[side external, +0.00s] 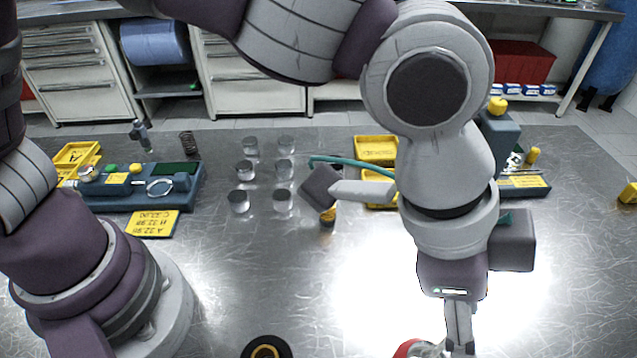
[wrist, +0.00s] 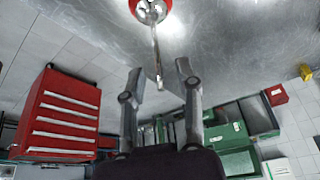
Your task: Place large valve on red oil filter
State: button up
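The large valve (wrist: 155,38) is a silver stem with a round head, seen at the top of the wrist view. Its head lies over the red oil filter (wrist: 134,5), only partly in frame; I cannot tell exactly how they touch. The filter also shows as a red edge at the bottom of the side view (side external: 406,349), cut off by the frame. My gripper (wrist: 160,66) is open, with a finger on each side of the stem's free end and visible gaps to both. In the side view my gripper (side external: 459,345) points down right beside the filter.
Several metal pistons (side external: 245,170) stand mid-table. A blue tool tray (side external: 135,188) is at the left, and yellow bins (side external: 376,148) are behind my arm. A black ring-shaped part (side external: 266,348) lies at the front edge. The table's right side is mostly clear.

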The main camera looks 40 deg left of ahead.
jog(key=shift+r, duration=0.1)
jog(key=v, duration=1.2)
jog(key=w+a+f+n+t+y, duration=0.1)
jog(key=w+a+n+t+y, duration=0.15)
jog(key=a+n, duration=1)
jog(key=s+a+f+y, duration=0.1)
jog(key=a+f, duration=0.1)
jog(key=a, duration=0.5)
jog(key=s+a+f+t, duration=0.1)
jog(key=s+a+f, duration=0.1)
jog(key=a, duration=0.4)
jog(key=shift+a+f+n+y, duration=0.35)
jog(key=shift+f+n, duration=0.1)
jog(key=shift+f, duration=0.05)
jog(key=shift+s, duration=0.15)
